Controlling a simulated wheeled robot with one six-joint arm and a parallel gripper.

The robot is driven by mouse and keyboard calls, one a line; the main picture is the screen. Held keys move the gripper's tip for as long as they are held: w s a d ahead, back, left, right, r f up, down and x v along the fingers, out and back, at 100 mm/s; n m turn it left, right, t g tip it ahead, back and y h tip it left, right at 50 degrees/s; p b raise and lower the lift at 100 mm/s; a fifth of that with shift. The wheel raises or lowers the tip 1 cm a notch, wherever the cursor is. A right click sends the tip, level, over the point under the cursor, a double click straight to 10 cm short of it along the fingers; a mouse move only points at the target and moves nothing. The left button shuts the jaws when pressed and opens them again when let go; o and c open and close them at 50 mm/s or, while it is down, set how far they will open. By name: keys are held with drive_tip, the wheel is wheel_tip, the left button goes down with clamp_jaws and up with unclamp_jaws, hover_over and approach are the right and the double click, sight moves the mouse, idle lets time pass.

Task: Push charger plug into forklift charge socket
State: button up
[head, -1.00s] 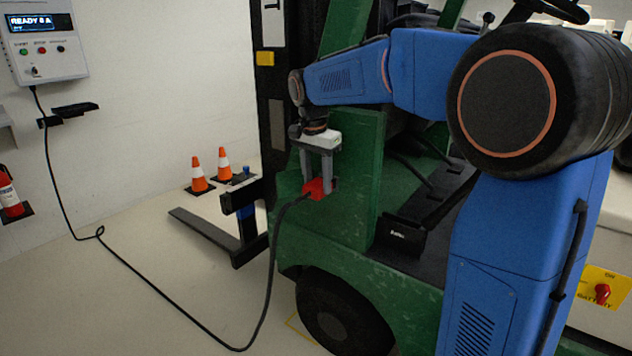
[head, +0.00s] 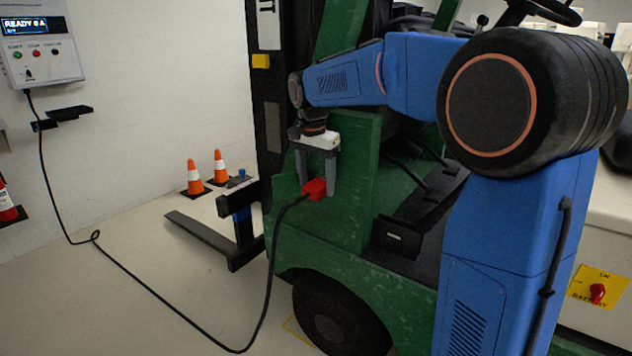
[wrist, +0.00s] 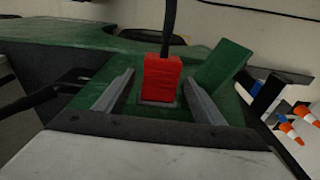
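The red charger plug (head: 316,189) is at the green forklift's (head: 345,235) side, with its black cable hanging from it. In the wrist view the plug (wrist: 162,76) stands against a grey piece on the green body, its cable leading away at the top. The socket itself is hidden behind the plug, so I cannot see how deep it sits. My gripper (head: 317,180) is around the plug. In the wrist view its fingers (wrist: 159,84) stand on either side with a visible gap at each, so it is open. A green flap (wrist: 222,66) stands to the right of the plug.
The charger box (head: 40,50) on the wall reads READY. Its cable (head: 150,290) runs in a loop over the floor. Two orange cones (head: 194,178) stand by the wall beyond the fork (head: 205,238). A red battery switch (head: 597,293) is at the right.

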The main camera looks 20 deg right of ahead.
sight(313, 188)
drive_tip(key=shift+r, duration=0.15)
wheel_tip(313, 188, up, 17)
drive_tip(key=s+a, duration=0.1)
drive_tip(key=shift+s+a, duration=0.15)
drive_tip(key=shift+a, duration=0.05)
drive_tip(key=shift+s, duration=0.15)
idle(0.5)
drive_tip(key=s+d+f+n+t, duration=0.1)
drive_tip(key=s+d+f+n, duration=0.15)
drive_tip(key=s+f, duration=0.45)
drive_tip(key=s+d+f+n+t, duration=0.1)
drive_tip(key=s+f+n, duration=0.2)
drive_tip(key=s, duration=0.9)
drive_tip(key=s+d+f+n+t, duration=0.1)
drive_tip(key=s+f+n, duration=0.4)
drive_tip(key=s+f, duration=1)
wheel_tip(313, 188, down, 2)
drive_tip(key=shift+d+f+t+y, duration=0.25)
drive_tip(key=shift+d+t+y, duration=0.15)
drive_tip(key=shift+t, duration=0.1)
drive_tip(key=shift+n, duration=0.25)
